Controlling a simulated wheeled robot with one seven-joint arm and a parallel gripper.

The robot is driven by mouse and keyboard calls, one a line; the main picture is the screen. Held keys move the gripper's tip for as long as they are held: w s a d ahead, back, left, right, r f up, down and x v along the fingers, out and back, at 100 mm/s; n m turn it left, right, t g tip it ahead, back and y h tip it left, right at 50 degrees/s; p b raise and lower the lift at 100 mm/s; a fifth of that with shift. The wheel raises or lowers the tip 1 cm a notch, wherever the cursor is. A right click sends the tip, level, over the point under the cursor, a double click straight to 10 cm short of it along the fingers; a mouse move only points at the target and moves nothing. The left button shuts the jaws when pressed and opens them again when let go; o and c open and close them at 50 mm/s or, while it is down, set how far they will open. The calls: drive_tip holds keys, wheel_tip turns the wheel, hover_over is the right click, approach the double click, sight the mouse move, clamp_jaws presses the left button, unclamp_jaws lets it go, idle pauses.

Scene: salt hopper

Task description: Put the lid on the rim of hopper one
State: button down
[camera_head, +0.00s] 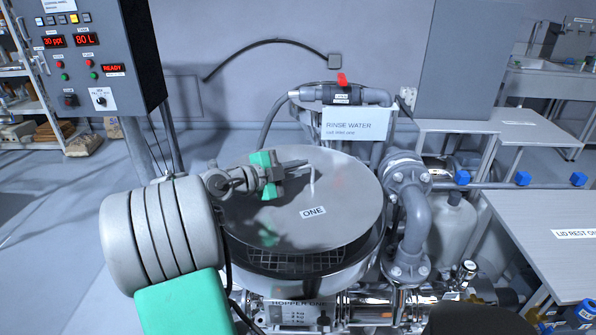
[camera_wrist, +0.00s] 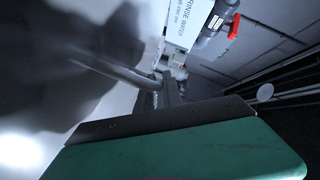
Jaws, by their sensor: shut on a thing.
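The lid (camera_head: 345,210) is a round grey metal disc marked "ONE" with a bent rod handle (camera_head: 313,178) on top. My gripper (camera_head: 302,165) reaches in from the left, shut on the handle. In the wrist view the fingers (camera_wrist: 168,92) meet the handle rod (camera_wrist: 115,68), and the lid's shiny surface (camera_wrist: 25,120) fills the left. Hopper one (camera_head: 290,285) is a round metal vessel below the lid. The lid covers most of its opening. A dark gap with a grid (camera_head: 295,262) shows at the front, so the lid appears above the rim there. The back rim is hidden.
A rinse water pipe with a red valve handle (camera_head: 342,80) stands behind the hopper. A thick grey pipe elbow (camera_head: 415,215) rises close at its right. A lid rest table (camera_head: 545,215) is further right. A control panel (camera_head: 85,55) stands at the back left.

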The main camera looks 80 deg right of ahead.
sight(298, 187)
drive_tip(key=shift+w+f+b, duration=0.1)
drive_tip(key=shift+f+b, duration=0.25)
drive_tip(key=shift+f, duration=2.8)
drive_tip(key=shift+f+b, duration=0.5)
drive_tip(key=shift+b, duration=0.25)
